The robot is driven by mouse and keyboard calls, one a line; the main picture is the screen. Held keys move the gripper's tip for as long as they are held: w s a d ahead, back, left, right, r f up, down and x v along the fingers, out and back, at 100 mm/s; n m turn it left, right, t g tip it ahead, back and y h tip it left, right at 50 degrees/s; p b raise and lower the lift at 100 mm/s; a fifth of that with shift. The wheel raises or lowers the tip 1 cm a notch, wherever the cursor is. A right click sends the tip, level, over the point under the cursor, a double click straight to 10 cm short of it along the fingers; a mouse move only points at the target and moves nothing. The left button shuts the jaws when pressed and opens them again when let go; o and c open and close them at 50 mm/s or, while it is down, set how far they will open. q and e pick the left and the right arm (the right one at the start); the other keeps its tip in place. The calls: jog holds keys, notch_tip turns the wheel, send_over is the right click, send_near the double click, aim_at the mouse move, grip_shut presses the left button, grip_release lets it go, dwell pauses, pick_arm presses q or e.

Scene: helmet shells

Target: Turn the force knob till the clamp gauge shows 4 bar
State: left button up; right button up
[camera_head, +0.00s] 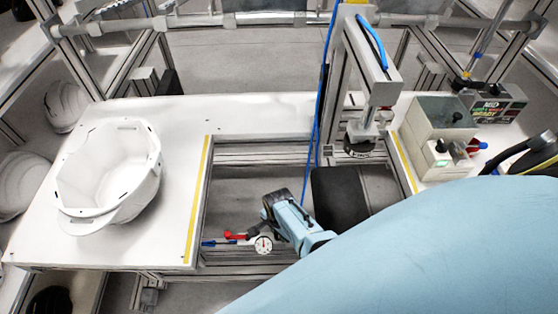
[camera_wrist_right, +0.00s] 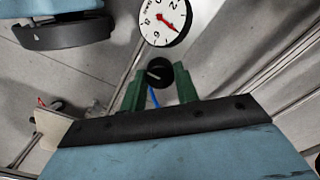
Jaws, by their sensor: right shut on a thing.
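The clamp gauge (camera_head: 264,244) is a small white round dial at the front of the frame, beside a red lever (camera_head: 237,236). In the right wrist view the gauge (camera_wrist_right: 164,22) is larger, cut by the top edge, with a red needle pointing to the lower right of the picture; I cannot read its value surely. Below it is the black force knob (camera_wrist_right: 156,74). My right gripper (camera_wrist_right: 160,82) has its green fingers on both sides of this knob, shut on it. In the head view the knob is hidden around my blue wrist. My left gripper is not in view.
A white helmet shell (camera_head: 108,175) sits on the white table (camera_head: 160,255) at the left. The clamp press (camera_head: 362,90) stands behind on its metal frame. A grey control box (camera_head: 437,123) is at the right. My blue arm covers the lower right.

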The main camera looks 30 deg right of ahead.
dwell(0.4)
jog(key=o, duration=1)
jog(key=shift+c, duration=0.2)
notch_tip(320, 180, up, 13)
jog(key=p, duration=0.6)
jog(key=shift+r, duration=0.2)
